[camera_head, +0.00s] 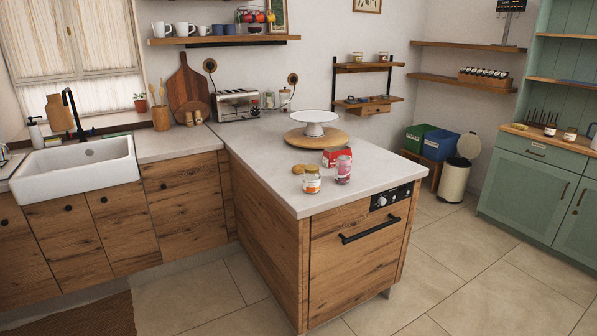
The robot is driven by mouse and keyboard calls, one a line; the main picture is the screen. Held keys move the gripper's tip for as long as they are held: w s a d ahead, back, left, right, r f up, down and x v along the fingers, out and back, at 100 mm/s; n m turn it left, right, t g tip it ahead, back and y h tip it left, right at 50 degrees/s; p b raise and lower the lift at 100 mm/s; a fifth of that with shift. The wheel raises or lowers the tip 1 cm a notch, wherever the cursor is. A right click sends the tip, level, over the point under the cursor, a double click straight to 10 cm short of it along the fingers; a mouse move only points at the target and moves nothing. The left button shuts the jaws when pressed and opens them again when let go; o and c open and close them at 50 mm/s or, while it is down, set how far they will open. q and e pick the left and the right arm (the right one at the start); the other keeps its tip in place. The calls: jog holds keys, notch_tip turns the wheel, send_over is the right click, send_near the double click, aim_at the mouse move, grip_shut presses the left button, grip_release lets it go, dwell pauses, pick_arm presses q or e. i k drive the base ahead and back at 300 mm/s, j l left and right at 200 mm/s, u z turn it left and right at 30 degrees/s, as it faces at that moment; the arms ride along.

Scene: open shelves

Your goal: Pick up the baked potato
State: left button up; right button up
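A small yellow-brown oval thing (299,169), which looks like the baked potato, lies on the white counter (262,152) of the kitchen peninsula. It lies just left of a red box (335,155) and behind a jar with a white lid (312,180). It is small in the view, so its details are not clear. Neither of my grippers shows in the head view.
A pink can (343,169) stands right of the jar. The sink (77,168) is at left. Tiled floor (465,275) is clear in front and right of the peninsula.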

aim_at(298, 169)
jog(key=i+j+z, duration=0.15)
jog(key=i+j, duration=0.45)
jog(key=i, duration=0.25)
jog(key=i+j+z, duration=0.2)
jog(key=i+j, duration=0.5)
jog(key=i, duration=0.15)
jog(key=i+j+z, duration=0.15)
jog(key=i+j, duration=0.65)
jog(key=i+j+z, duration=0.15)
jog(key=i+j, duration=0.55)
jog(key=j, duration=0.2)
